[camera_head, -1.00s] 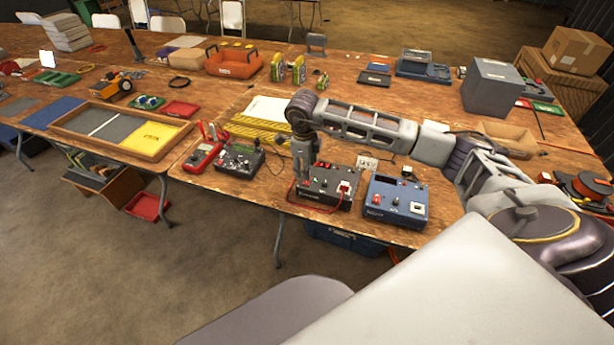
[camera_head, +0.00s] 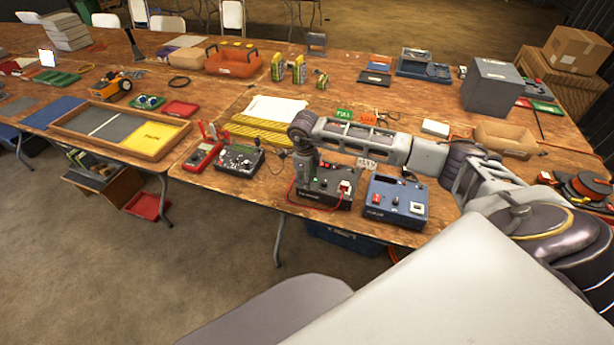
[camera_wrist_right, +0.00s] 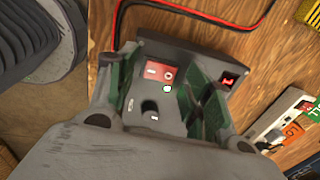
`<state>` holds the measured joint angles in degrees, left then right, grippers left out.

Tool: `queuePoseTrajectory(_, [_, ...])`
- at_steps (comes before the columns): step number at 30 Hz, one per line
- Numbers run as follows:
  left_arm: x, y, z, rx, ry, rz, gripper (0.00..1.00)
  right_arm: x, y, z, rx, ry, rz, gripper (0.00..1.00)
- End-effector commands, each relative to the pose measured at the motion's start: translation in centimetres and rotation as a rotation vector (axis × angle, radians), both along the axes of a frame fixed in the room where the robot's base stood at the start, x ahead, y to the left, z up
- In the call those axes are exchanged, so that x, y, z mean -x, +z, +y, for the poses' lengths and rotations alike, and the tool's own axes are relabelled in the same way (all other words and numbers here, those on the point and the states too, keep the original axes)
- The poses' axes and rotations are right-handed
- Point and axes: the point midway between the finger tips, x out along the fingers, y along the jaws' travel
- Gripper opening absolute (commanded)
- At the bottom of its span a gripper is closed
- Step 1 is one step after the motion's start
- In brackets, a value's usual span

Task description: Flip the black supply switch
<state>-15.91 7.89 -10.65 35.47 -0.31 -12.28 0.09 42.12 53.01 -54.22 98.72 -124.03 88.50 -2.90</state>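The black supply (camera_head: 325,194) stands near the table's front edge, left of a blue supply (camera_head: 396,206). I cannot tell which way the rocker is tilted. My right gripper (camera_wrist_right: 163,92) points down at the panel, its fingers apart and empty on either side of the switch and knob. In the head view the right gripper (camera_head: 305,181) covers the panel's left part. My left gripper is out of view.
A grey meter box (camera_head: 238,160) and a red multimeter (camera_head: 203,155) stand left of the black supply. A red cable (camera_head: 305,208) loops by its front left. Green and orange tags (camera_head: 344,114) lie behind my right arm.

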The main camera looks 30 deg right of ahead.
Motion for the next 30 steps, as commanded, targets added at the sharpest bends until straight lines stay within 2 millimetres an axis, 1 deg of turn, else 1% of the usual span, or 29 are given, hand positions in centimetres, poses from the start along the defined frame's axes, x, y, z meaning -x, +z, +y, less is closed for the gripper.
queuePoseTrajectory(1, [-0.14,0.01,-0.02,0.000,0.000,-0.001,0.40,0.01,0.01,-0.01,0.000,0.000,0.000,0.41])
queuePoseTrajectory(6, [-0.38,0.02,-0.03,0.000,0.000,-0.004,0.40,0.00,0.02,-0.01,0.000,0.000,0.000,0.19])
queuePoseTrajectory(9, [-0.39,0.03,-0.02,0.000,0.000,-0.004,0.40,0.00,0.02,-0.01,0.000,0.000,0.000,0.08])
queuePoseTrajectory(17, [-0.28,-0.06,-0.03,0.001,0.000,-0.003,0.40,-0.07,-0.04,-0.16,-0.021,-0.001,0.022,0.08])
queuePoseTrajectory(30, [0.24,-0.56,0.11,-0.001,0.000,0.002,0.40,-0.40,-0.09,-0.58,-0.154,-0.003,0.135,0.08])
